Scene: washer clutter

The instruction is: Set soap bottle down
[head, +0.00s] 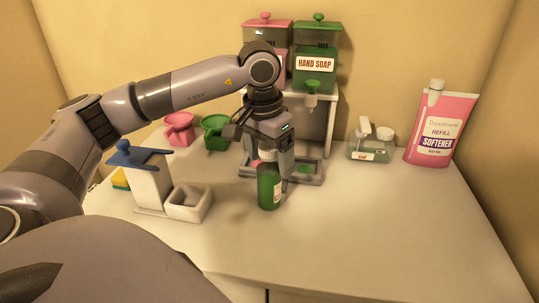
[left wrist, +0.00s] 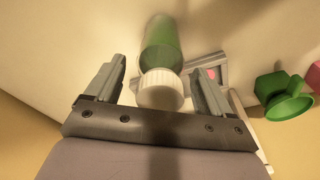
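The soap bottle (head: 268,190) is green with a white cap and a pale label. It stands upright on the white counter in front of the dispenser stand. My left gripper (head: 273,156) points down over its top. In the left wrist view the bottle (left wrist: 162,47) lies just beyond the fingers, with its white ribbed cap (left wrist: 160,89) between them. The left gripper (left wrist: 162,72) is open, with a gap on each side of the cap. My right gripper is not in view.
Behind stands a dispenser (head: 316,62) labelled hand soap, beside a pink one (head: 264,27). A white blue-topped dispenser (head: 150,180) and a small white box (head: 189,203) are left. A softener pouch (head: 440,130) is far right. The counter's right front (head: 390,230) is clear.

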